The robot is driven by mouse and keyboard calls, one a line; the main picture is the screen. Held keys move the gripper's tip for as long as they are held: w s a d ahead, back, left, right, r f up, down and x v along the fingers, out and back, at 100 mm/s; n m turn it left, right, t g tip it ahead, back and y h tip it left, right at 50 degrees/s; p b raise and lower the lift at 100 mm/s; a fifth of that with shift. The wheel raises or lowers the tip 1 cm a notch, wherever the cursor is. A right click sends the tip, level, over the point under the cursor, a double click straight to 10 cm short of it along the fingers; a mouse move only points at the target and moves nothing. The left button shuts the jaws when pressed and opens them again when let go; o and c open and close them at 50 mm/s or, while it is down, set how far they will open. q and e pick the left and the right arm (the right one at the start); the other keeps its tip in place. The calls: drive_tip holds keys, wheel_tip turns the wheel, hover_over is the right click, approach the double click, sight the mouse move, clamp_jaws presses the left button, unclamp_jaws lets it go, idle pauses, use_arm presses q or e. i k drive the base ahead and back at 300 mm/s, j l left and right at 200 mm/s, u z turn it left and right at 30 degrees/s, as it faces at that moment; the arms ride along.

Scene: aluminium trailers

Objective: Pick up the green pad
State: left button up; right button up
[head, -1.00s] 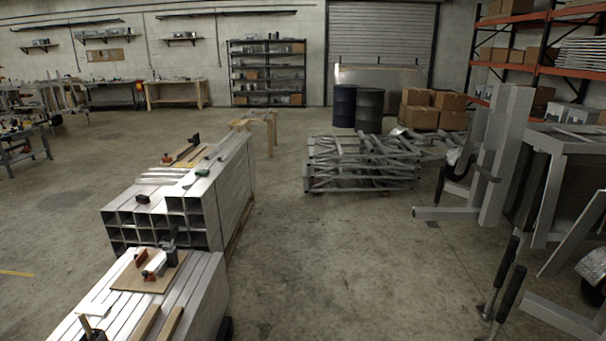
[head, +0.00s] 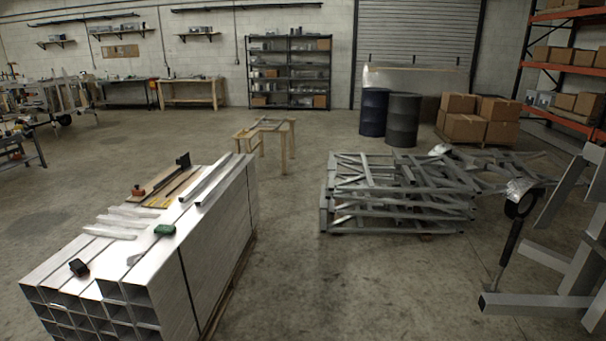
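The green pad (head: 165,230) is a small dark green block in the head view. It lies on top of the stack of square aluminium tubes (head: 150,262), left of the picture's middle. Neither of my grippers shows in the head view.
On the stack are a small black block (head: 78,267), several light strips (head: 122,220) and long thin bars. A pile of grey metal frames (head: 395,200) lies right of it. A wooden trestle (head: 265,135) stands behind. Bare concrete floor (head: 290,255) runs between the stack and the pile.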

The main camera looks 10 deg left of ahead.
sight(164, 229)
drive_tip(key=i+u, duration=0.1)
drive_tip(key=i, duration=0.6)
drive_tip(key=i+l+u, duration=0.1)
drive_tip(key=i, duration=0.55)
